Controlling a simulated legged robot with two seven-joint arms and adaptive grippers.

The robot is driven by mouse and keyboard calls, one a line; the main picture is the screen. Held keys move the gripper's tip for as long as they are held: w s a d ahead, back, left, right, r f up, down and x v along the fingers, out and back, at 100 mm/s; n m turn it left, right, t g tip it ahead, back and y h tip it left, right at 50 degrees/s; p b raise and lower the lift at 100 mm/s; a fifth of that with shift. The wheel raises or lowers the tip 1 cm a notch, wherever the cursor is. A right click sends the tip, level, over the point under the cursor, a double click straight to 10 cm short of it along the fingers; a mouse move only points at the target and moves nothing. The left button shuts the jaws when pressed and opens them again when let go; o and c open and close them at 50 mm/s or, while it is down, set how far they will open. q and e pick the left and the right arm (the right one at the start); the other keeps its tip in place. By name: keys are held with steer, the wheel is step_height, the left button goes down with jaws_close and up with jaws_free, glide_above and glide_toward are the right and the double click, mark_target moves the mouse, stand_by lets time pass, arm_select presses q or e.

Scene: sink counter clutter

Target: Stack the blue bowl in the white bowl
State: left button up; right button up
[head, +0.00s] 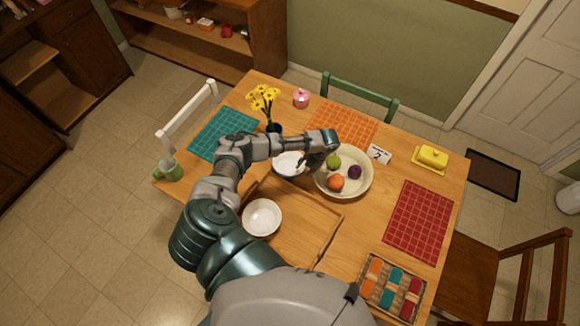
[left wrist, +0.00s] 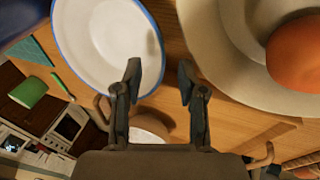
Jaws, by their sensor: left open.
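The blue bowl, white inside with a blue rim, sits on the table (head: 283,172) left of the fruit bowl, partly hidden by my left arm in the head view. In the left wrist view the blue bowl (left wrist: 105,42) fills the upper left. The white bowl (head: 262,217) stands upright and empty on a wooden tray (head: 300,237). My left gripper (head: 318,160) is open between the blue bowl and the fruit bowl. In the left wrist view its fingers (left wrist: 160,82) are apart with nothing between them, near the blue bowl's rim. My right gripper is out of view.
A large cream bowl (head: 361,185) with several fruits stands right of the gripper. A vase of yellow flowers (head: 264,100) stands behind the arm. A number card (head: 379,154), a butter dish (head: 431,158) and placemats lie around. The tray's right part is bare.

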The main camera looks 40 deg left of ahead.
arm_select(q)
steer(key=shift+s+a+f, duration=0.1)
steer(key=shift+a+f, duration=0.7)
steer(key=shift+d, duration=0.1)
steer(key=shift+d+r, duration=0.1)
steer(key=shift+d, duration=0.1)
steer(key=c, duration=0.4)
steer(key=shift+d+r, duration=0.2)
steer(key=shift+d, duration=0.45)
jaws_close()
steer(key=shift+s+a+f, duration=0.1)
steer(key=shift+a, duration=0.3)
steer(key=shift+a+r, duration=0.15)
steer(key=shift+r, duration=0.5)
steer(key=shift+a+r, duration=0.15)
steer(key=shift+r, duration=8.25)
steer(key=w+d+r+n+t+h+b, duration=0.1)
steer(key=d+n, duration=0.7)
steer(key=n, duration=0.8)
steer(key=w+d+r+n+t+h+b, duration=0.1)
steer(key=d+r+n+t+h, duration=0.2)
steer(key=n, duration=1.4)
steer(key=d+h, duration=0.2)
steer(key=d, duration=0.3)
steer(key=shift+b, duration=0.3)
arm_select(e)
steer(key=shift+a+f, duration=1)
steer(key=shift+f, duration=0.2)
